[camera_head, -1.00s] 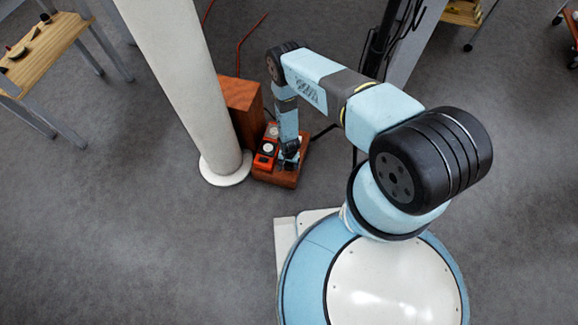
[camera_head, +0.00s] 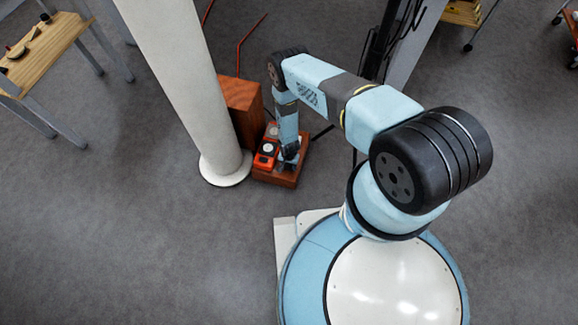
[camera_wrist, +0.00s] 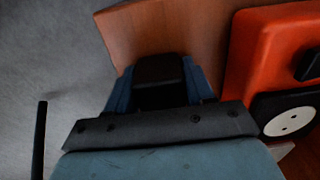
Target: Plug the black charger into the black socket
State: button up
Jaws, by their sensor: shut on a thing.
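My gripper (camera_head: 289,158) is low over the wooden block (camera_head: 277,179), at the right of the red-orange sockets. In the wrist view my gripper (camera_wrist: 158,88) is shut on the black charger (camera_wrist: 158,72), which shows between its blue fingers. In the head view a red-orange socket unit (camera_head: 265,160) sits left of my gripper. The charger's prongs are hidden.
A white column (camera_head: 192,80) stands close to the left of the block. A brown wooden box (camera_head: 241,110) is behind it. A wooden table (camera_head: 40,55) is at the far left. Grey floor (camera_head: 130,240) is clear at the front left.

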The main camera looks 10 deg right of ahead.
jog(key=shift+c, duration=1)
jog(key=shift+r, duration=0.15)
jog(key=shift+w+r, duration=0.1)
jog(key=shift+r, duration=0.55)
jog(key=s+d+r, duration=0.3)
jog(key=s+r, duration=0.8)
jog(key=s, duration=0.2)
jog(key=shift+s+d+r, duration=0.25)
jog(key=shift+s+d, duration=0.05)
jog(key=shift+d, duration=0.1)
